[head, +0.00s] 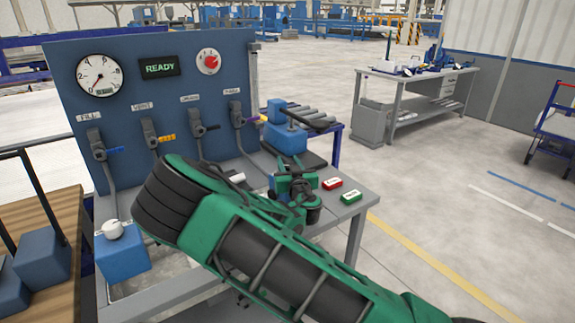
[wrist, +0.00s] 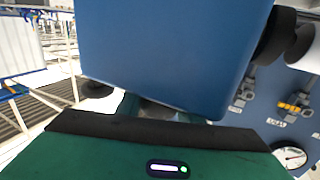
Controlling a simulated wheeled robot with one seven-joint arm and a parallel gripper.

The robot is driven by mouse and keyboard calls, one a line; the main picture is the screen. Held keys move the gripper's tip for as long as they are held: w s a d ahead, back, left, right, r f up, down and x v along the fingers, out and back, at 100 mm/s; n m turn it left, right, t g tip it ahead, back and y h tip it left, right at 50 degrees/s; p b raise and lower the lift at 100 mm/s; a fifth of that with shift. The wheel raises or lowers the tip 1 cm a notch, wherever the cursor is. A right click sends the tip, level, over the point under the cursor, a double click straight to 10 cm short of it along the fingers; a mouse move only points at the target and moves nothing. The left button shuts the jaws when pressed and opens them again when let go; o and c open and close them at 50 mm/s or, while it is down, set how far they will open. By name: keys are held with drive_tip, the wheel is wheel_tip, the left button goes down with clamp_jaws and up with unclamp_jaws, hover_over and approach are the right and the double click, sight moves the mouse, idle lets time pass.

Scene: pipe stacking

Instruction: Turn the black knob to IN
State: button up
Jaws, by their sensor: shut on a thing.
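My gripper (head: 298,188), green and dark, is at the bench in front of the panel. In the wrist view only a strip of its fingers shows below a large blue block (wrist: 165,50). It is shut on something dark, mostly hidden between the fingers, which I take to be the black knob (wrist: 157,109). The blue block is close to the wrist camera, with a black collar (wrist: 274,36) and a white cylinder (wrist: 304,48) at its right. In the head view a small white cylinder (head: 237,178) shows left of the gripper. No IN marking is readable.
The blue panel (head: 225,100) carries a gauge (head: 99,76), a READY display (head: 160,67), a red knob (head: 208,62) and several levers. A red button (head: 332,183) and a green button (head: 351,196) are right of my gripper. A blue box (head: 122,258) with a white knob stands at left.

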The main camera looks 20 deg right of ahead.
drive_tip(key=shift+m+h, duration=0.4)
drive_tip(key=shift+h, duration=0.3)
drive_tip(key=m+h, duration=0.1)
drive_tip(key=h, duration=0.1)
drive_tip(key=m+g+h, duration=0.1)
drive_tip(key=m+h, duration=0.1)
drive_tip(key=d+m+g+h, duration=0.1)
drive_tip(key=h, duration=0.1)
drive_tip(key=shift+s+d+f, duration=0.1)
drive_tip(key=shift+s+f, duration=0.05)
drive_tip(key=shift+s, duration=0.1)
drive_tip(key=shift+s+d+m+g+h, duration=0.15)
drive_tip(key=shift+m+g+h, duration=0.6)
drive_tip(key=shift+h, duration=0.15)
drive_tip(key=shift+s+d+m+g+h, duration=0.15)
drive_tip(key=shift+m+g+h, duration=0.65)
drive_tip(key=shift+h, duration=0.1)
drive_tip(key=shift+s+d+m+g+h, duration=0.15)
drive_tip(key=shift+m+g+h, duration=0.6)
drive_tip(key=shift+h, duration=0.15)
drive_tip(key=o, duration=1.1)
drive_tip(key=shift+a, duration=0.1)
drive_tip(key=shift+c, duration=0.2)
drive_tip(key=v, duration=1)
drive_tip(key=shift+s+a, duration=0.1)
drive_tip(key=shift+a, duration=0.15)
